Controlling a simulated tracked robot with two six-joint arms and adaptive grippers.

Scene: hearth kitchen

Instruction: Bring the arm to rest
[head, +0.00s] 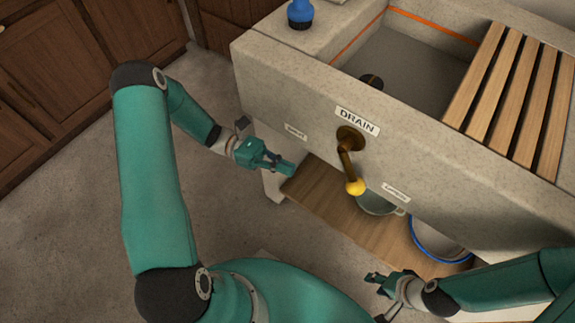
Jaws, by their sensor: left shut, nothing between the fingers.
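My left gripper (287,167) is shut and empty. It is in front of the stone sink's front face, close to the left end of the wooden shelf below. From this view I cannot tell whether it touches anything. My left arm is bent, with the elbow high at the left. My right gripper (373,281) is at the lower right, in front of the shelf. It is small and dark here, and I cannot tell whether its fingers are open.
The stone sink (300,95) has a DRAIN label (357,121) and a brass drain lever (347,160) with a yellow knob. A grey-green mug (376,204) and a blue-rimmed basin (440,245) are under it on the wooden shelf (330,205). A blue bottle (300,13) and wooden slats (497,85) are on top. The floor at left is clear.

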